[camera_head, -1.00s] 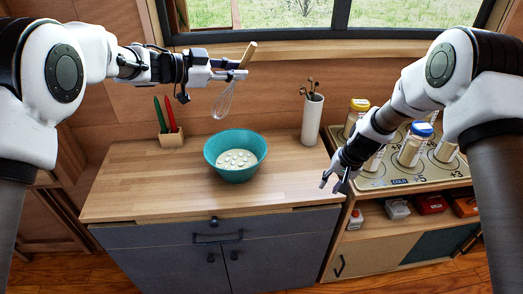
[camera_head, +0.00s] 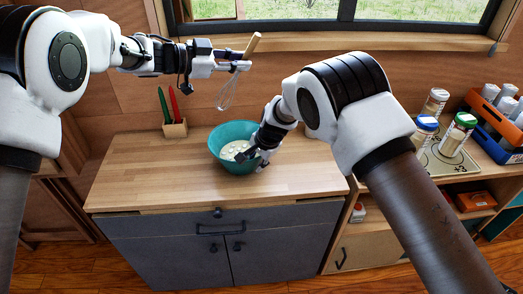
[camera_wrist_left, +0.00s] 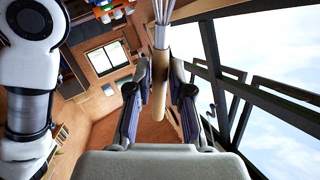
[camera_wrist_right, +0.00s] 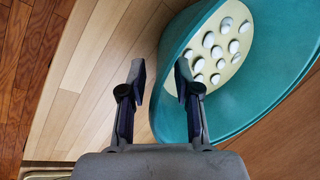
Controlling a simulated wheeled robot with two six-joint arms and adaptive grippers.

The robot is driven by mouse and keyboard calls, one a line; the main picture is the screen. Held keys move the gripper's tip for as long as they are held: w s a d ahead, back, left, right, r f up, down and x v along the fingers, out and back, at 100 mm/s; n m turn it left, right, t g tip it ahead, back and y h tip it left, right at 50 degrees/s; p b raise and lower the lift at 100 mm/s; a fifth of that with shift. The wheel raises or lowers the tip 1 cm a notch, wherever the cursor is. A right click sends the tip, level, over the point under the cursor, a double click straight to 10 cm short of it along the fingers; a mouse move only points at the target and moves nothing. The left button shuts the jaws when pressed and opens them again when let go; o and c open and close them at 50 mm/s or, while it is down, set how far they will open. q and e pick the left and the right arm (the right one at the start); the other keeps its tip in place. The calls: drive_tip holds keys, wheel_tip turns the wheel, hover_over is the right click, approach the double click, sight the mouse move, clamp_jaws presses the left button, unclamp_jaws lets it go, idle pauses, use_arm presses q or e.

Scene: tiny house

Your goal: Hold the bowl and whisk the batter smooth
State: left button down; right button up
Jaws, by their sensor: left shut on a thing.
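The teal bowl (camera_head: 217,141) stands on the wooden counter, with pale batter (camera_head: 231,151) dotted with whitish lumps inside. My left gripper (camera_head: 238,64) is shut on the whisk's wooden handle (camera_head: 253,43). The wire whisk head (camera_head: 227,93) hangs in the air above the bowl. The handle (camera_wrist_left: 160,95) also shows between the fingers in the left wrist view. My right gripper (camera_head: 254,160) is at the bowl's near right side. In the right wrist view its fingers (camera_wrist_right: 160,78) are apart, one over the counter and one overlapping the bowl wall (camera_wrist_right: 172,112); contact is unclear.
A wooden block with green and red-handled utensils (camera_head: 174,129) stands behind the bowl at left. Lidded jars (camera_head: 457,134) stand on a mat at right, beside a blue-and-orange rack (camera_head: 492,125). The counter's left and front (camera_head: 135,180) are clear.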

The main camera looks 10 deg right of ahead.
sight(235, 79)
drive_tip(key=shift+x, duration=1.2)
clamp_jaws()
use_arm(q)
drive_tip(key=f+h, duration=0.1)
drive_tip(key=f+n+h, duration=0.1)
drive_tip(key=f, duration=0.1)
drive_tip(key=a+f+n+h, duration=0.1)
drive_tip(key=shift+s+f, duration=0.2)
drive_tip(key=shift+s, duration=0.2)
wheel_tip(235, 79, down, 12)
drive_tip(key=shift+r, duration=0.25)
